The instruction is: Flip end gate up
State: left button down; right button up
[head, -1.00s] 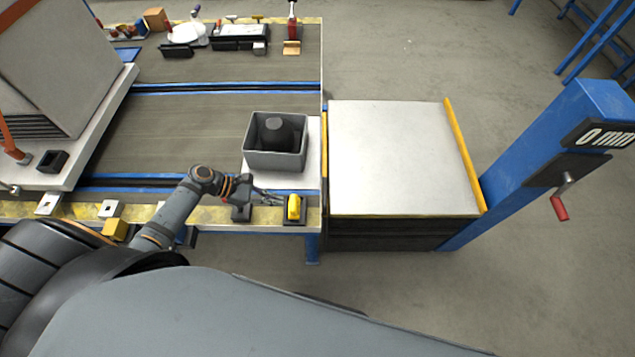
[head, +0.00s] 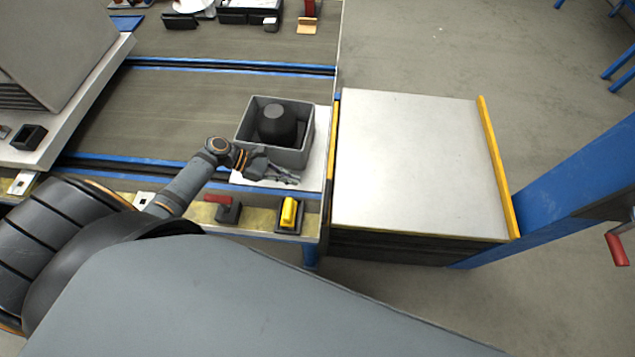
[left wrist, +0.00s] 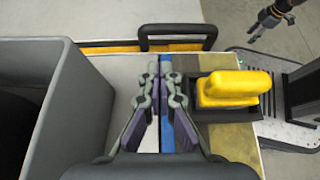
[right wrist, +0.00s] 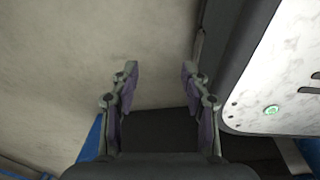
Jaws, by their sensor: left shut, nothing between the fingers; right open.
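A yellow strip (head: 333,150) runs along the seam between the workbench and the grey-topped lift platform (head: 415,165). I take this strip to be the end gate. In the left wrist view the yellow strip (left wrist: 120,48) lies ahead of my fingers, with a black loop handle (left wrist: 178,30) by it. My left gripper (head: 296,181) is shut and empty, over the bench corner beside the grey bin. Its fingertips (left wrist: 159,72) point toward the strip, apart from it. My right gripper (right wrist: 157,72) is open and empty above floor.
The grey bin (head: 243,140) with a dark object (head: 277,124) inside stands just left of my left gripper. A yellow lever (head: 289,212) and a red-handled lever (head: 218,200) sit on the bench's front edge. A blue post with a red crank (head: 617,249) stands at right.

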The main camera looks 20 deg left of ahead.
aim_at(317, 193)
pick_arm(q)
jog(key=shift+w+d+f, duration=0.15)
jog(key=shift+d+f, duration=0.1)
jog(key=shift+d, duration=0.05)
jog(key=b+x, duration=0.1)
jog(key=x, duration=0.7)
jog(key=shift+d+f+b, duration=0.1)
jog(key=shift+d+b, duration=0.05)
jog(key=shift+b, duration=0.15)
jog(key=shift+w+d+f, duration=0.1)
jog(key=shift+d+f, duration=0.1)
jog(key=shift+d, duration=0.2)
pick_arm(e)
jog(key=w, duration=0.2)
jog(key=w+f, duration=0.1)
jog(key=shift+d, duration=0.3)
jog(key=shift+s, duration=0.15)
